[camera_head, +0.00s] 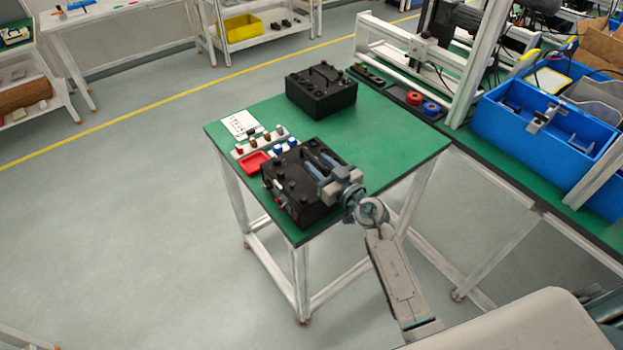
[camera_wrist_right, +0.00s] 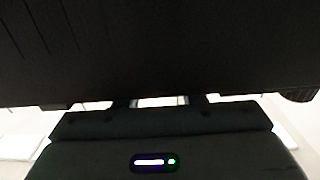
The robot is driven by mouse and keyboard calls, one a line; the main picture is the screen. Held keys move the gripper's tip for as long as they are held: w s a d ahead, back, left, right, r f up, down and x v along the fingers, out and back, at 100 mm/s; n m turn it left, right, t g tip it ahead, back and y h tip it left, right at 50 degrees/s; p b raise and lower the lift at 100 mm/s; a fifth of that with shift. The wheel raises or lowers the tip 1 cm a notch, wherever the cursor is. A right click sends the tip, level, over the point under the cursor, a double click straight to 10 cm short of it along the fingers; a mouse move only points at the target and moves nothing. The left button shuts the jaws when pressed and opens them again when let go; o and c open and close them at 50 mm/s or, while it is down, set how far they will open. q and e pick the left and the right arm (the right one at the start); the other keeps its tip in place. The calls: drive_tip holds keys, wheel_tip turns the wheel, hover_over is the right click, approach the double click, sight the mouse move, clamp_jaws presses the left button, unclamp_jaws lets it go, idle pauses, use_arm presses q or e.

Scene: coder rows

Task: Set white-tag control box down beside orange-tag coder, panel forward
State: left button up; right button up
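Two black control boxes are on the green table in the head view. The near box (camera_head: 282,199) is at the table's front corner, with knobs on top and small red and white parts on its left side. My right gripper (camera_head: 318,168) reaches over its top from the right, fingers at the top bars. Whether they are closed on it is hidden. The far box (camera_head: 320,97) stands at the back edge. I cannot read either box's tag colour. In the right wrist view a black box surface (camera_wrist_right: 160,50) fills the top. My left gripper is out of view.
A red tray (camera_head: 254,161), small knobs and a white card (camera_head: 241,124) lie on the table's left side. The table's (camera_head: 390,142) right part is bare. A green bench with a metal frame and blue bin (camera_head: 545,122) stands at right.

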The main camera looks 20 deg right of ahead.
drive_tip(key=shift+x, duration=1.1)
drive_tip(key=shift+s, duration=0.2)
drive_tip(key=shift+c, duration=0.6)
clamp_jaws()
drive_tip(key=shift+f, duration=0.1)
drive_tip(key=shift+r, duration=0.3)
drive_tip(key=shift+w+d+f, duration=0.1)
drive_tip(key=shift+w, duration=0.05)
